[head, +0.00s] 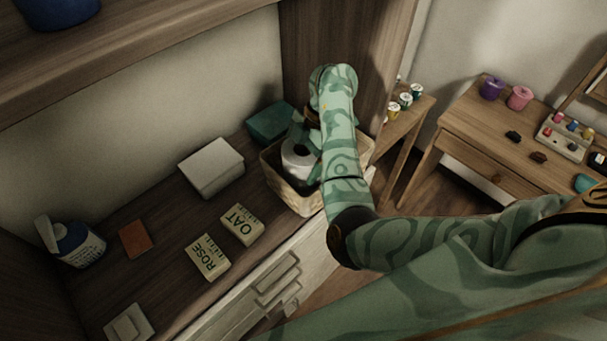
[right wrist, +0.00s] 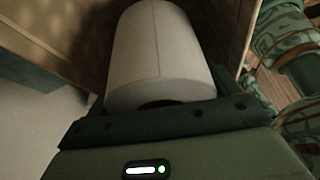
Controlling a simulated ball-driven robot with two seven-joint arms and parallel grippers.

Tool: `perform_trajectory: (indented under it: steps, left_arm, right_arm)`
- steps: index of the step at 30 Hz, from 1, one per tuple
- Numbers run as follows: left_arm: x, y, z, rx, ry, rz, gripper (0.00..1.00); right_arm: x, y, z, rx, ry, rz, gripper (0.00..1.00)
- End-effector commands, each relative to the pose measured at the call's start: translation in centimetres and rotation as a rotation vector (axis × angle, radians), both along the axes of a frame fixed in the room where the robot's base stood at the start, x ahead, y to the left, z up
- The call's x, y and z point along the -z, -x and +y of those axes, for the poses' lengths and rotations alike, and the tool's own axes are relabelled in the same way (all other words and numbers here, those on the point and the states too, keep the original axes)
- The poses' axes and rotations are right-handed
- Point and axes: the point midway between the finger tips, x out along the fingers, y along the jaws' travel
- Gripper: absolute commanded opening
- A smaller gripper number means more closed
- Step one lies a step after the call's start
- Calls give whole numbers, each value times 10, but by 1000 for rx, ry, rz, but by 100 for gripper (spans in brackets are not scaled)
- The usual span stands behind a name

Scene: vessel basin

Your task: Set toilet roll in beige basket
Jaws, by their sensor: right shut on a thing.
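The white toilet roll (head: 298,160) is in the opening of the beige basket (head: 300,204) in the head view, its dark core hole facing up. My right gripper (head: 311,143) reaches down over the basket from above and is shut on the roll. In the right wrist view the roll (right wrist: 162,60) stands out from my right gripper (right wrist: 165,108). Whether the roll touches the basket floor is hidden. My left gripper is not in view.
A teal box (head: 270,122) stands just behind the basket. A tall wooden panel (head: 340,35) rises behind.

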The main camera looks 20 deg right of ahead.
Motion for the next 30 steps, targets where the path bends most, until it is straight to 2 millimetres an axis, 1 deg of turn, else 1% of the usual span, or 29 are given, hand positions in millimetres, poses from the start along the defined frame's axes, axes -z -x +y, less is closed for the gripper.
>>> perform_trajectory:
  steps: [6, 9, 16, 20, 21, 22, 28, 30]
  left_arm:
    - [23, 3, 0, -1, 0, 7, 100]
    - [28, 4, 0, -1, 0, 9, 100]
    - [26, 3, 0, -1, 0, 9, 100]
    - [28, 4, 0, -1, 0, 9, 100]
    - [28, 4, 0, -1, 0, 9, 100]
    - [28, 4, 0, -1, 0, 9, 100]
    - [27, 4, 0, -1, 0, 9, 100]
    - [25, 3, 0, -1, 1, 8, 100]
  right_arm:
    - [33, 0, 0, 1, -1, 0, 64]
    - [42, 0, 0, 0, -1, -1, 64]
    - [41, -1, 0, 2, 0, -2, 64]
    - [44, -1, 0, 2, 0, -2, 64]
    - [44, 0, 0, 2, 0, -2, 93]
    - [43, 0, 0, 1, 0, -3, 100]
    - [43, 0, 0, 2, 0, -2, 100]
    - [40, -1, 0, 2, 1, -2, 100]
